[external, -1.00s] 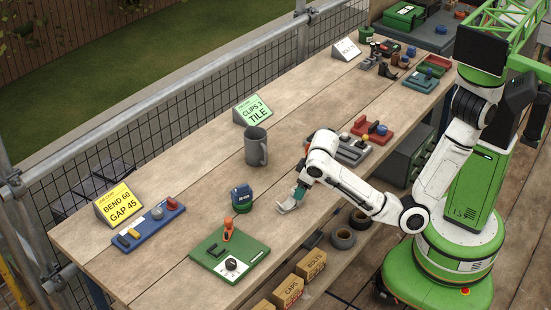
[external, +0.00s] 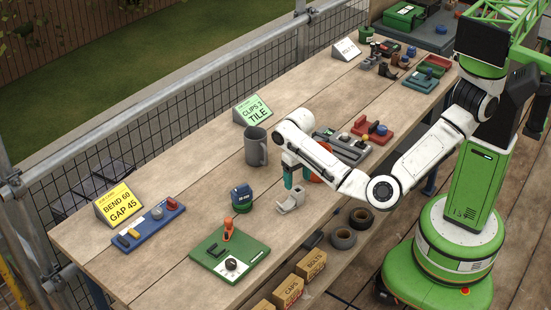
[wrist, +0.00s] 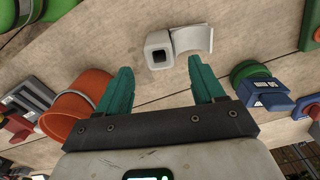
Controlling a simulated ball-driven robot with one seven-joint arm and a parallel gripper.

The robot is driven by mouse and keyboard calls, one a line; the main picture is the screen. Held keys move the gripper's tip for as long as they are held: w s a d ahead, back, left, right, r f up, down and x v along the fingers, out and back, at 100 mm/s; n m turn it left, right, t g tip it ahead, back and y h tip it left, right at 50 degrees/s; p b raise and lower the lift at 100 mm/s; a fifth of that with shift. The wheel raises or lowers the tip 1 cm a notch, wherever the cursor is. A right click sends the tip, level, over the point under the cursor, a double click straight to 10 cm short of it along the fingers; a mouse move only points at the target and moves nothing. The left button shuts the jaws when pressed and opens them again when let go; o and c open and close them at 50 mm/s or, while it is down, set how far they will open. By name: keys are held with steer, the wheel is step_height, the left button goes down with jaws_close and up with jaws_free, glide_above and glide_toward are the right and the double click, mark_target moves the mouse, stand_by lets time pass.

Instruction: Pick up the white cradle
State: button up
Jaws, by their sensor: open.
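The white cradle (external: 291,200) lies on the wooden bench near its front edge. In the wrist view the white cradle (wrist: 190,40) has a square socket at one end and a curved trough at the other. My gripper (wrist: 160,68) is open, with its two teal fingers apart and nothing between them. The cradle lies just beyond the fingertips in that view, and I see no contact. In the external view my gripper (external: 289,180) points down beside the cradle, partly hidden by my arm.
An orange cup (wrist: 75,112) is close to my left finger in the wrist view. A blue device (wrist: 263,92) lies near the right finger. In the external view a grey mug (external: 255,146) stands behind, and a green board (external: 215,262) lies front left.

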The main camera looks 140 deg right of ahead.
mark_target(298, 190)
steer(key=shift+a+f+p, duration=0.15)
steer(key=shift+f+p, duration=0.25)
steer(key=shift+f, duration=2.4)
steer(key=c, duration=1.1)
steer(key=shift+r, duration=0.1)
